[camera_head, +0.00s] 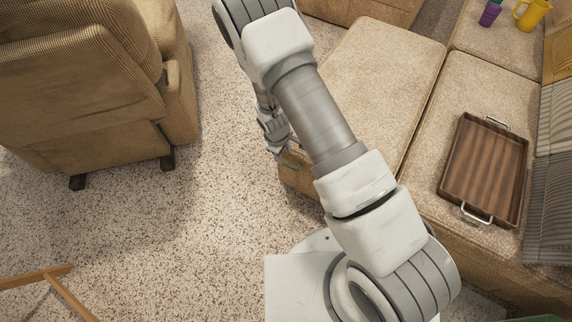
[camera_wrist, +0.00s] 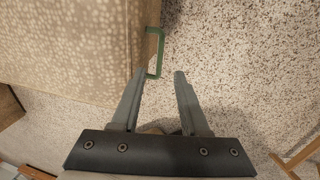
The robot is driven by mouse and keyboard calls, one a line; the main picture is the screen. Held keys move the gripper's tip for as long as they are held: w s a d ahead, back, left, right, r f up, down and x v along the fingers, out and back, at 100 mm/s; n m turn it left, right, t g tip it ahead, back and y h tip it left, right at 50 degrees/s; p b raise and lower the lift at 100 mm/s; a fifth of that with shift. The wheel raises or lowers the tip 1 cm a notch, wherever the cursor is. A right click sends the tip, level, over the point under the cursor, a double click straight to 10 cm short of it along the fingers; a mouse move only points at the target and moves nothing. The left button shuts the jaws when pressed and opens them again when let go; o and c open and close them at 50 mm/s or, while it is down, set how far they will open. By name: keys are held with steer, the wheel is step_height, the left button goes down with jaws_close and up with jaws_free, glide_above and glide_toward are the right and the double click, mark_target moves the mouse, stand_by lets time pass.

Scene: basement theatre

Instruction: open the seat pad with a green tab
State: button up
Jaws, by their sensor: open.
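The seat pad (camera_head: 372,72) is a beige speckled cushion, right of my arm in the head view; it also fills the upper left of the wrist view (camera_wrist: 70,50). A green tab (camera_wrist: 160,52), shaped like a thin bracket, stands out from the pad's edge in the wrist view. A bit of the green tab (camera_head: 291,164) shows beside my gripper in the head view. My gripper (camera_head: 281,158) is at the pad's front edge. In the wrist view my gripper (camera_wrist: 160,73) is open, with the tab's lower end close to the gap between the fingertips. I cannot tell whether they touch.
A brown tray (camera_head: 484,170) with metal handles lies on the seat to the right. A yellow mug (camera_head: 532,14) and a purple cup (camera_head: 490,13) stand at the top right. An armchair (camera_head: 90,90) is at left. Speckled carpet (camera_head: 190,230) is open between.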

mark_target(287, 165)
steer(key=f+b, duration=0.1)
steer(key=f, duration=0.1)
steer(key=w+f, duration=0.1)
steer(key=f, duration=0.2)
steer(key=d+f+b, duration=0.1)
steer(key=f, duration=0.2)
steer(key=shift+w+f+b, duration=0.15)
steer(key=shift+b, duration=0.15)
jaws_close()
stand_by(1.0)
